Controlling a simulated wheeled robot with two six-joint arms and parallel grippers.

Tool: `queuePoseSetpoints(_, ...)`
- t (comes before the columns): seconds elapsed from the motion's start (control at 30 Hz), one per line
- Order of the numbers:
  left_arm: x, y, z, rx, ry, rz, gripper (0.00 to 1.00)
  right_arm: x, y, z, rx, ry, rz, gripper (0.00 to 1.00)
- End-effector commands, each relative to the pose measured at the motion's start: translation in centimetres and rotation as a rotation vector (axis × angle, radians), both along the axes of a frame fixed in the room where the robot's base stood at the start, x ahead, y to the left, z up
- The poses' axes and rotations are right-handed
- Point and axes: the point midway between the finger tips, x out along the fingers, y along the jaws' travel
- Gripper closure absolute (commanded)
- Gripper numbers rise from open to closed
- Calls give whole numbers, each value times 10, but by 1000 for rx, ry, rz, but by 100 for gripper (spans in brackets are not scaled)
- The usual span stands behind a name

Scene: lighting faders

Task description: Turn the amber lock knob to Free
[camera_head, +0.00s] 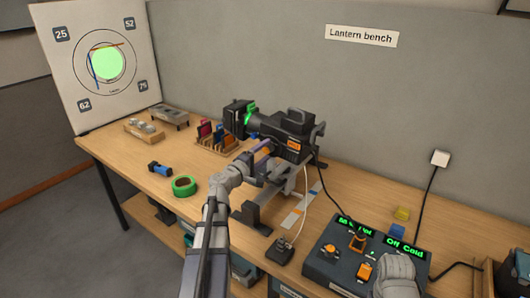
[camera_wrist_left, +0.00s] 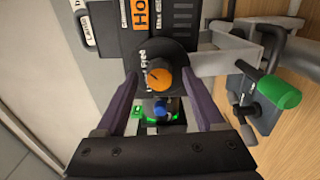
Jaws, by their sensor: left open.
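The amber knob (camera_wrist_left: 158,74) sits on a dark round base on the black lantern body (camera_wrist_left: 165,35), with a pointer mark on its face. My left gripper (camera_wrist_left: 161,76) is open, its two purple fingers on either side of the knob; I cannot tell whether they touch it. An orange label (camera_wrist_left: 143,12) above the knob is cut off at the picture's edge, beginning "Ho". My right gripper's fingers are not visible.
A green-ended handle (camera_wrist_left: 278,92) projects beside the lantern, and a blue knob (camera_wrist_left: 161,108) shows beyond the fingers. A control console (camera_head: 340,265) with orange controls stands at the right, partly covered by my grey right arm. Green tape (camera_head: 184,186) lies on the bench's left.

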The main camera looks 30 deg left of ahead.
Motion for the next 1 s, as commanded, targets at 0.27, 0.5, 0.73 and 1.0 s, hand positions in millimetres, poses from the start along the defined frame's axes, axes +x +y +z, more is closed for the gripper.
queuePoseSetpoints(0.27,-48,2,0,0,0,3,29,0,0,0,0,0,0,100)
queuePoseSetpoints(0.5,-70,5,0,1,0,1,29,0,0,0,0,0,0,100)
queuePoseSetpoints(0.73,-72,6,0,0,0,0,29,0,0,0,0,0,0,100)
queuePoseSetpoints(1.0,-71,6,0,0,0,0,29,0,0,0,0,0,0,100)
